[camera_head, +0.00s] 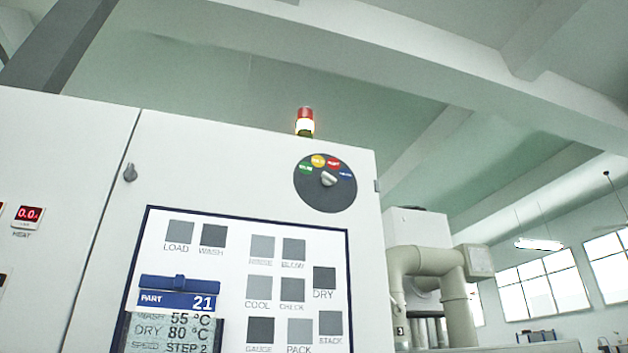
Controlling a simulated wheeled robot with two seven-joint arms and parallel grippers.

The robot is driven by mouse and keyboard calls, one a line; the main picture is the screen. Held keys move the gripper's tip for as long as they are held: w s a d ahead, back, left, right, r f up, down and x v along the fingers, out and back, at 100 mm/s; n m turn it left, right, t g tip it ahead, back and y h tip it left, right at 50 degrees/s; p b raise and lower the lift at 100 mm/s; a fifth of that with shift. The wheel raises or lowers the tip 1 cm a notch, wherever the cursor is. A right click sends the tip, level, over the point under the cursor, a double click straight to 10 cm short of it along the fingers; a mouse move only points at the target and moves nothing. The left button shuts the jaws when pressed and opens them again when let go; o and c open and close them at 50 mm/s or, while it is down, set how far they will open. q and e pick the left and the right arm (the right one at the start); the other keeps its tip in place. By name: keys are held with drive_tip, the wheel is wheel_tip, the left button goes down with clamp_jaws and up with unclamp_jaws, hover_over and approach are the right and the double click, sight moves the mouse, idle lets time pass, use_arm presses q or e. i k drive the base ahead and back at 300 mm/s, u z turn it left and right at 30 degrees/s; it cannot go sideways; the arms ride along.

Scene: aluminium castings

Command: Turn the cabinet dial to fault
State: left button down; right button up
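The cabinet dial (318,197) is a dark round disc on the upper right of the white cabinet front (220,150). It bears green, yellow, red and blue labels along its upper half. Their lettering is too small to read surely. A pale silver knob (328,179) sits at its middle, and I cannot tell surely which label it points to. Neither of my grippers is in view.
A signal lamp (305,115) with a red top and a lit pale section stands on the cabinet. Below the dial is a blue-framed panel (340,233) with grey squares and a PART 21 sign (177,298). Thick beige pipes (455,290) stand to the right.

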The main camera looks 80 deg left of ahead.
sight(327, 179)
drive_tip(key=u, duration=2.55)
